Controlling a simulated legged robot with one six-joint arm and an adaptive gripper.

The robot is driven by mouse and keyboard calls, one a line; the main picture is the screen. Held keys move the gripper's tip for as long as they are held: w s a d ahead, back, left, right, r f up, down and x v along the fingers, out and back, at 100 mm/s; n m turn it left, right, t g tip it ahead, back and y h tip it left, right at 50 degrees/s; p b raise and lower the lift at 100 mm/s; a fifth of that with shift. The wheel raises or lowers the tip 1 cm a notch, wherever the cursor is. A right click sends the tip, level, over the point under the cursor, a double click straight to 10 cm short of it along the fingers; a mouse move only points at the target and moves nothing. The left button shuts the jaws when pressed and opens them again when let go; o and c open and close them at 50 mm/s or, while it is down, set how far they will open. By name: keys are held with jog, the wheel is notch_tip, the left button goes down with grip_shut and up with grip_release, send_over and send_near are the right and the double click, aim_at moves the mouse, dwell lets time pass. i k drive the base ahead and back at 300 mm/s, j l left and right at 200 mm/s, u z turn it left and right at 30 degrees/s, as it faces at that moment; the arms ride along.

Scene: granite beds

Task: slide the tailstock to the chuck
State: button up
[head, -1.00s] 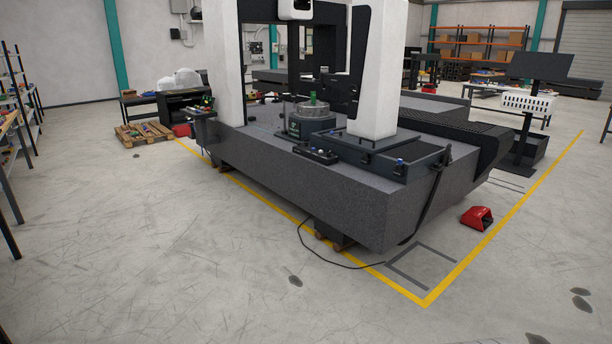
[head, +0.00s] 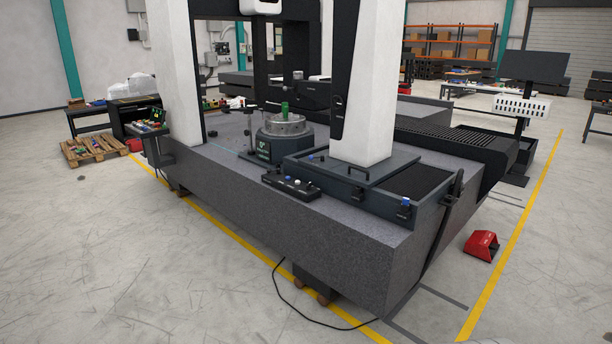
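A round grey chuck (head: 284,126) sits on a dark base on the granite bed (head: 270,215), near the middle of the head view. A small green cylinder (head: 285,108) stands upright on it. Just behind the chuck is a dark unit with a small knob on top (head: 298,84); I cannot tell whether this is the tailstock. A dark horizontal arm reaches toward it from the right. My gripper is not in view.
White machine columns (head: 362,85) rise from the bed. A control box with buttons (head: 291,187) lies on its near edge. A red foot pedal (head: 482,245) and a black cable (head: 300,305) lie on the floor. A pallet (head: 92,149) stands at left.

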aim_at(368, 37)
jog(key=i+u, duration=0.2)
jog(key=i, duration=0.35)
jog(key=i+u, duration=0.25)
jog(key=i, duration=0.35)
jog(key=i+l+u, duration=0.2)
jog(key=i, duration=0.35)
jog(key=i+z, duration=0.1)
jog(key=i, duration=0.35)
jog(key=i+j+z, duration=0.15)
jog(key=i, duration=0.3)
jog(key=i+l+z, duration=0.1)
jog(key=i+z, duration=0.15)
jog(key=z, duration=0.15)
jog(key=i+z, duration=0.25)
jog(key=z, duration=0.15)
jog(key=i+z, duration=0.25)
jog(key=z, duration=0.15)
jog(key=i+j+z, duration=0.1)
jog(key=z, duration=0.3)
jog(key=i, duration=0.1)
